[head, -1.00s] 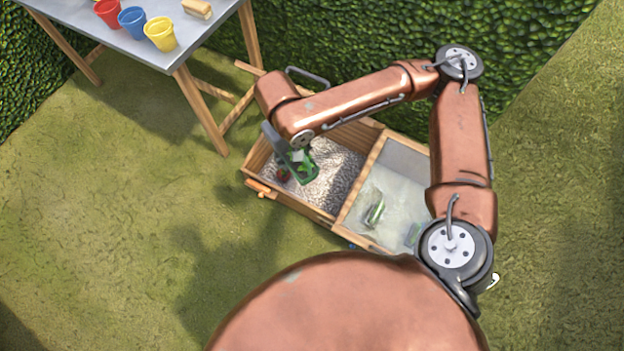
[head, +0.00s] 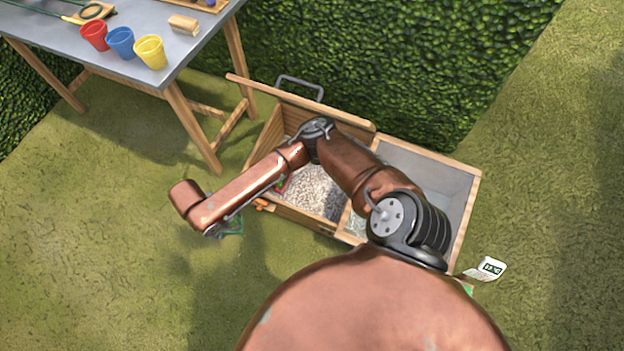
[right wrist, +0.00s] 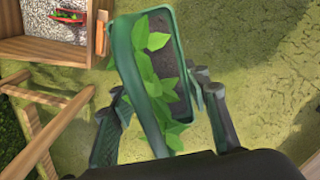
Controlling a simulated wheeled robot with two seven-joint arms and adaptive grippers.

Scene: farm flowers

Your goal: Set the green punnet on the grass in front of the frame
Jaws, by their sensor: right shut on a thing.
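The green punnet (right wrist: 122,58) shows in the right wrist view, filled with dark soil and green leaves. My right gripper (right wrist: 160,94) is shut on it, one finger on each side. In the head view only a small green edge of the punnet (head: 234,224) shows beside my right wrist, over the grass (head: 130,250) to the left of the wooden frame (head: 300,218). Its height above the grass is hard to tell. The frame has a gravel compartment (head: 318,195) and a grey compartment (head: 430,180). My left gripper is not in view.
A grey table (head: 90,48) with red (head: 93,36), blue (head: 120,42) and yellow (head: 150,52) pots stands at upper left. A red item (right wrist: 68,15) with leaves sits in the gravel. A hedge (head: 390,60) closes off the back. A white label (head: 490,268) is right of the frame.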

